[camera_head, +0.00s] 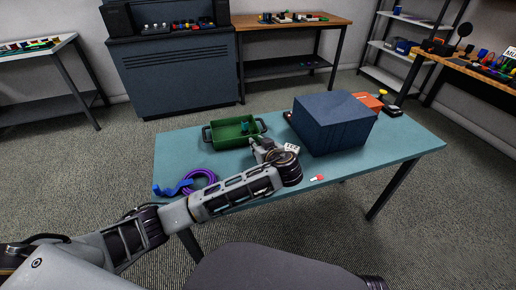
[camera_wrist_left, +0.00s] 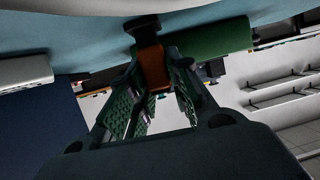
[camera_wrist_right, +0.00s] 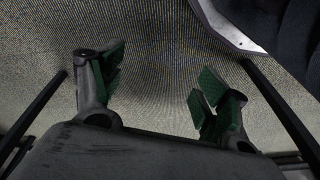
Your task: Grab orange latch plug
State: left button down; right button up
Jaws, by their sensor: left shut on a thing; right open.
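The orange latch plug (camera_wrist_left: 153,68) with a dark end shows in the left wrist view, between the pads of my left gripper (camera_wrist_left: 158,88), which is shut on it. In the head view my left gripper (camera_head: 262,152) is over the table (camera_head: 240,178), just in front of the green bin (camera_head: 232,137); the plug cannot be made out there. My right gripper (camera_wrist_right: 153,88) is open and empty above the carpet, and is out of the head view.
A large dark blue box (camera_head: 332,124) stands right of my left gripper, with an orange item (camera_head: 368,101) behind it. A purple cable coil (camera_head: 198,181) and a blue item (camera_head: 172,188) lie at the table's left. A small red and white piece (camera_head: 317,178) lies near the front edge.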

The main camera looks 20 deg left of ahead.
aim_at(258, 144)
pick_arm(q)
jog(key=shift+r, duration=0.1)
jog(key=shift+r, duration=0.55)
notch_tip(258, 144, up, 7)
jog(key=shift+f+p, duration=0.1)
jog(key=shift+p, duration=0.85)
jog(key=shift+r, duration=0.95)
pick_arm(e)
jog(key=shift+s+d+f+g, duration=0.1)
jog(key=shift+s+f+g, duration=0.1)
jog(key=shift+f, duration=0.35)
jog(key=shift+s+d+f+g, duration=0.15)
jog(key=shift+s+f, duration=0.1)
jog(key=shift+f, duration=0.25)
jog(key=shift+s+d+f+g, duration=0.1)
jog(key=shift+s+f, duration=0.1)
jog(key=shift+f, duration=0.35)
jog(key=shift+w+r, duration=0.15)
jog(key=shift+r, duration=0.05)
